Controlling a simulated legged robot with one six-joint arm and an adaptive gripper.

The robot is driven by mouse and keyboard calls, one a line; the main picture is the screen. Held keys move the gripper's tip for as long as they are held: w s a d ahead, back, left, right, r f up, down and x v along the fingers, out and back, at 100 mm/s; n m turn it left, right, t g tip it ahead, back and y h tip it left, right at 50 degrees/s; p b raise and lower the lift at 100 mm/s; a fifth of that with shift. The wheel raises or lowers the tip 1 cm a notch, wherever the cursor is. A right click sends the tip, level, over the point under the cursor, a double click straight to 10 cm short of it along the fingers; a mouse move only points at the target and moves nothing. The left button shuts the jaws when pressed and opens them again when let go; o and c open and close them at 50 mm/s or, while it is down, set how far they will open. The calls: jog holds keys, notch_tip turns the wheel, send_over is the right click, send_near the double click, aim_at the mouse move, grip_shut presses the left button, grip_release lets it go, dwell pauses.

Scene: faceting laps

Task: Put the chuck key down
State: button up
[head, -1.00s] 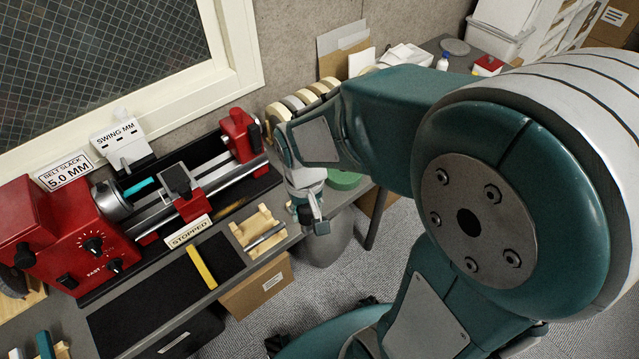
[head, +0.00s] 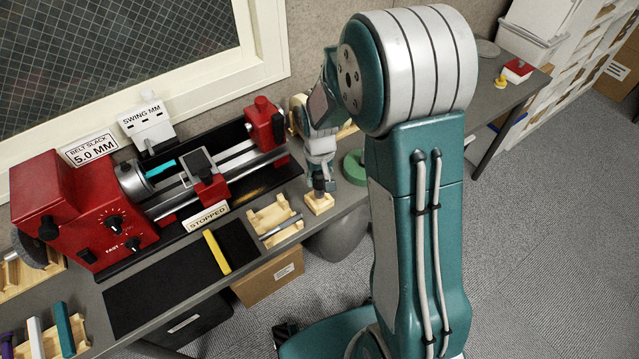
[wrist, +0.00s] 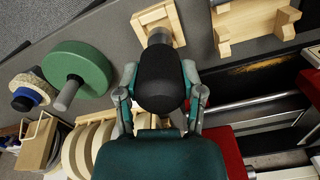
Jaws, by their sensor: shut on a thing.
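My gripper (wrist: 160,84) is shut on the black rounded handle of the chuck key (wrist: 160,72). The key's grey metal end points at a small square wooden block (wrist: 172,16) on the bench. The end overlaps the block in the wrist view; I cannot tell whether it is seated in it or just above it. In the head view my gripper (head: 319,184) is directly over the same block (head: 319,204), near the bench's front edge. The key is mostly hidden there by the fingers.
A wooden cradle (head: 268,216) with a metal rod stands left of the block. A green disc (head: 354,168) lies to its right. The red lathe (head: 80,215) with a "STOPPED" sign is further left. A yellow bar (head: 217,252) lies on a black mat (head: 150,285).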

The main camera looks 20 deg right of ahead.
aim_at(319, 185)
jog(key=shift+w+a+f, duration=0.15)
jog(key=shift+w+f, duration=0.15)
jog(key=shift+f, duration=0.15)
notch_tip(319, 185, down, 3)
jog(key=shift+r, duration=0.2)
jog(key=shift+d+f, duration=0.2)
jog(key=shift+d, duration=0.15)
jog(key=shift+f, duration=0.1)
jog(key=o, duration=1.2)
jog(key=shift+a, duration=0.2)
